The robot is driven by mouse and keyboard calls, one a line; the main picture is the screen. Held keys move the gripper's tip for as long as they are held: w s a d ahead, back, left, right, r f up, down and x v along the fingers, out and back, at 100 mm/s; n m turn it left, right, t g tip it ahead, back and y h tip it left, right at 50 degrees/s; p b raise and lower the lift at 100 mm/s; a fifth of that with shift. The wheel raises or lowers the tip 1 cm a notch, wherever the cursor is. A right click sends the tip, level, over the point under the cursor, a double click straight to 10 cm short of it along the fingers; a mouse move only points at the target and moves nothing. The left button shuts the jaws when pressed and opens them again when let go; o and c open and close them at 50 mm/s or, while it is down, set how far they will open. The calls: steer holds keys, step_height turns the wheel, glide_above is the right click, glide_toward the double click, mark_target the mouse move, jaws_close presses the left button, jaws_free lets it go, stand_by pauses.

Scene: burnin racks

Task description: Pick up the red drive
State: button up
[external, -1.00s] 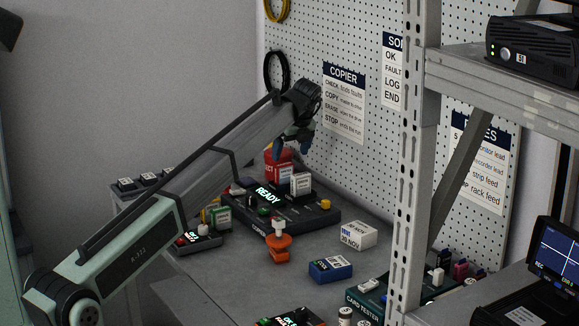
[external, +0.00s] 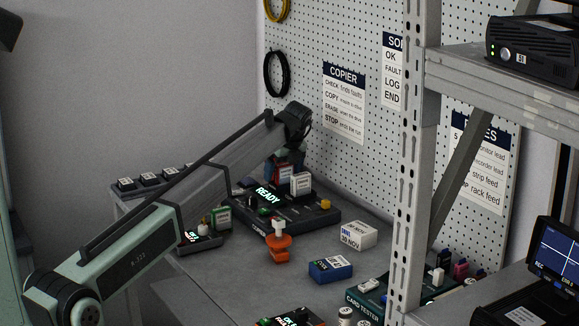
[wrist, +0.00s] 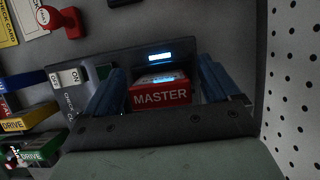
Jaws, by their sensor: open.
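A red drive block (wrist: 160,96) with a white "MASTER" label sits in the dark copier unit, which shows a lit "READY" sign (external: 268,195) in the external view. My gripper (wrist: 160,88) is open, with one blue finger on each side of the red block. I cannot tell whether the fingers touch it. In the external view my gripper (external: 286,158) is low over the back of the copier and hides most of the red there.
A white block (external: 301,183) stands on the copier close to my gripper's right. An orange stamp (external: 279,245), a blue box (external: 330,269) and a white box (external: 358,235) are on the bench. The pegboard wall (external: 340,170) is close behind.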

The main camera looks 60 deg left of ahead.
steer(key=c, duration=1.1)
